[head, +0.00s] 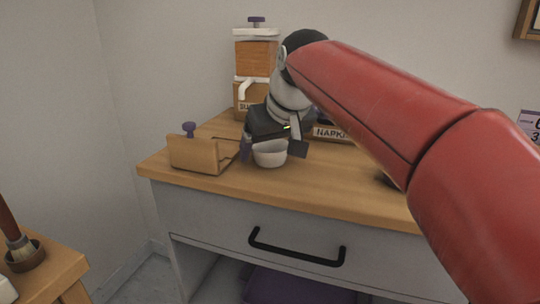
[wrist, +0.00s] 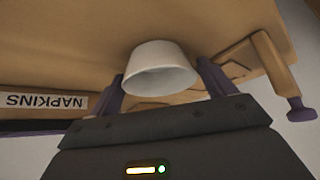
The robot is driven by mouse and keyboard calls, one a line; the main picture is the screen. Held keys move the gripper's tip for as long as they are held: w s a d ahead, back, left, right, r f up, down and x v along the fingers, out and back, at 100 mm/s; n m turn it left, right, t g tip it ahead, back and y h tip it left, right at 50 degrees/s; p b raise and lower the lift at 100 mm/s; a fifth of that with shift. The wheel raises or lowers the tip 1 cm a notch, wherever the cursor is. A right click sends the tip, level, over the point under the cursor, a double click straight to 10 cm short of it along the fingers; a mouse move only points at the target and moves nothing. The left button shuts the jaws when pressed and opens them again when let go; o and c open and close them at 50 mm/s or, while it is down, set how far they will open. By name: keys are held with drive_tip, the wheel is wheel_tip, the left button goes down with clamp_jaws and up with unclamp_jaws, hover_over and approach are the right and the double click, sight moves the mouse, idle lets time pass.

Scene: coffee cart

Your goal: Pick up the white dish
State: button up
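The white dish (head: 270,156) is a small bowl near the front edge of the wooden cart top (head: 330,190). In the wrist view the dish (wrist: 160,68) sits between the two fingers, with its rim facing the camera. My gripper (head: 273,150) reaches down over the dish with one finger on each side. In the wrist view my gripper (wrist: 162,85) is open, with a narrow gap visible beside the dish. Whether the dish rests fully on the cart top is hard to tell.
A wooden box with a purple knob (head: 195,153) stands just left of the dish. A wooden dispenser (head: 256,65) stands behind. A napkin holder (head: 331,133) is behind to the right. A drawer with a black handle (head: 296,258) lies below.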

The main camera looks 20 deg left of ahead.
drive_tip(key=c, duration=0.7)
